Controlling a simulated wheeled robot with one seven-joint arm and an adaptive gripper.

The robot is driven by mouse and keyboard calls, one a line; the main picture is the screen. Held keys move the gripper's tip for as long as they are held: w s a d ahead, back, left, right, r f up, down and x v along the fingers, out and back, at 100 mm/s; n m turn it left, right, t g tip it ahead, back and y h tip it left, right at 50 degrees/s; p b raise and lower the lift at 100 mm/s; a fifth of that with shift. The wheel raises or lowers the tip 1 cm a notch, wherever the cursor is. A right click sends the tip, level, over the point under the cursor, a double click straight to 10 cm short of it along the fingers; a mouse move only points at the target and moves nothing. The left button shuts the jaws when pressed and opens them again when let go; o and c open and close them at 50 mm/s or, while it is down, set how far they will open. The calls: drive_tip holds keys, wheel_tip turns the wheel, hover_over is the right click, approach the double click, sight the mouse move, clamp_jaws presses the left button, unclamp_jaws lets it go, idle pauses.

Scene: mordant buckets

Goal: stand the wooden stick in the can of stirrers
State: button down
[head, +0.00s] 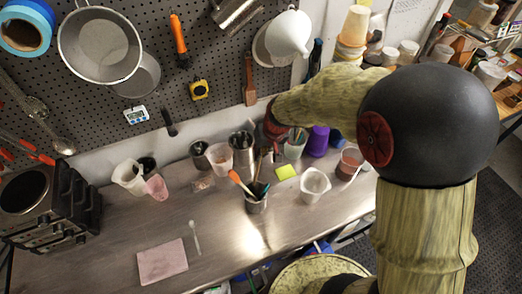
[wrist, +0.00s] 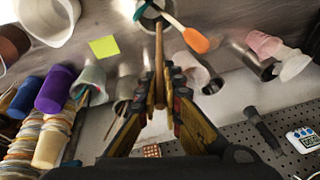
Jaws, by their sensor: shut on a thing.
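The wooden stick (wrist: 159,58) is held between the fingers of my gripper (wrist: 160,100) in the wrist view, its far end reaching to the mouth of the metal can of stirrers (wrist: 150,22). I cannot tell whether that end is inside the can or just above it. The can holds an orange-headed spatula (wrist: 196,40) and a teal stirrer. In the head view the can (head: 256,206) stands upright on the bench, with the stick (head: 259,165) a thin line above it. My gripper (head: 268,142) is there largely hidden by my arm.
A yellow note (head: 285,172) and a white beaker (head: 314,186) are right of the can. Metal tins (head: 242,158) and cups stand behind it, a purple cup (head: 317,142) at right. The bench front-left is mostly clear around a pink cloth (head: 162,262).

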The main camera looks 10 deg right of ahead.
sight(258, 171)
wheel_tip(258, 171, down, 2)
drive_tip(key=shift+b, duration=0.45)
drive_tip(key=f+b, duration=0.2)
drive_tip(key=a+f+b, duration=0.1)
drive_tip(key=f+b, duration=0.1)
drive_tip(key=f, duration=0.1)
drive_tip(key=f+b, duration=0.3)
drive_tip(key=shift+s+a+f, duration=0.1)
drive_tip(key=shift+a+f, duration=0.05)
drive_tip(key=shift+f, duration=0.05)
drive_tip(key=c, duration=2)
unclamp_jaws()
drive_tip(key=shift+o, duration=0.6)
drive_tip(key=shift+r, duration=0.1)
drive_tip(key=v, duration=1.2)
